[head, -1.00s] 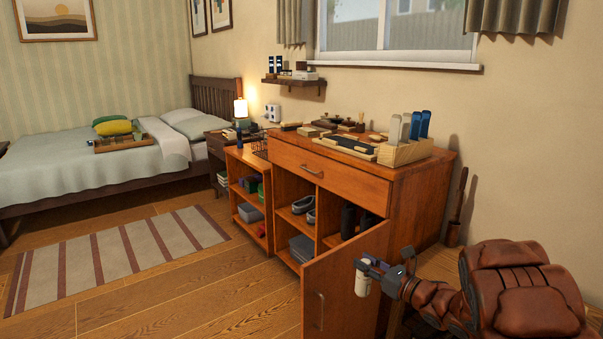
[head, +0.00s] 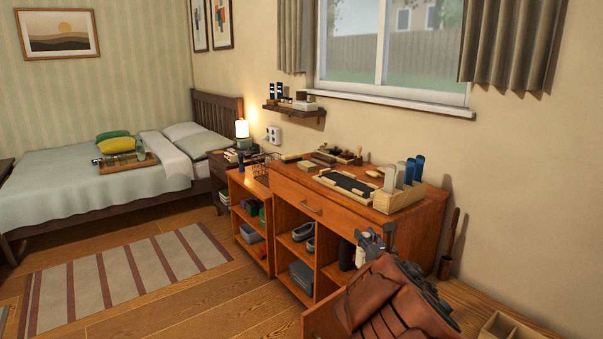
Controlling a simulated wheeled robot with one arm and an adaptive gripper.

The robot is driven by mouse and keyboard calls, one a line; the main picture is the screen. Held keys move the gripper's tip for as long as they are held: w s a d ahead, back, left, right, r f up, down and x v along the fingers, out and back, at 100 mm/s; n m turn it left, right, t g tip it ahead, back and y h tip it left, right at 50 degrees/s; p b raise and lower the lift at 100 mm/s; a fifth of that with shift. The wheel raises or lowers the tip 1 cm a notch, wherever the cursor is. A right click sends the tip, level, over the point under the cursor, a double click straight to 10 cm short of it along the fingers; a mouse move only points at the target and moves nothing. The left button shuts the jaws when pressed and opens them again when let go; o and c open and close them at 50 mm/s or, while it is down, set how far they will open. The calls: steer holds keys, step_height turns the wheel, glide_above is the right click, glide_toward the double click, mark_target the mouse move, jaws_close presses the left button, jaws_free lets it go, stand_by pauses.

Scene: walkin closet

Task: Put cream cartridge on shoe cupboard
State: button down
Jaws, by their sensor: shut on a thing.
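The shoe cupboard (head: 330,205) is an orange-brown wooden cabinet below the window, with a drawer, open compartments and items on its top. My gripper (head: 366,247) is in front of its right side, below the top edge. It is shut on a small whitish piece, which I take to be the cream cartridge (head: 360,257). Only a bit of this piece shows; my arm hides the rest. I cannot tell whether it touches the cupboard.
A pale wooden holder (head: 396,200) with white and blue upright pieces stands on the cupboard's right end. Dark and wooden items crowd the top. A divided wooden tray (head: 510,328) is at the lower right. The striped rug (head: 125,270) and floor at left are clear.

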step_height(320, 180, up, 16)
steer(key=m+h+p, duration=0.2)
steer(key=h+p, duration=0.1)
steer(key=p, duration=0.5)
steer(key=shift+s+h+p, duration=0.15)
steer(key=shift+h+p, duration=0.2)
steer(key=shift+h, duration=0.05)
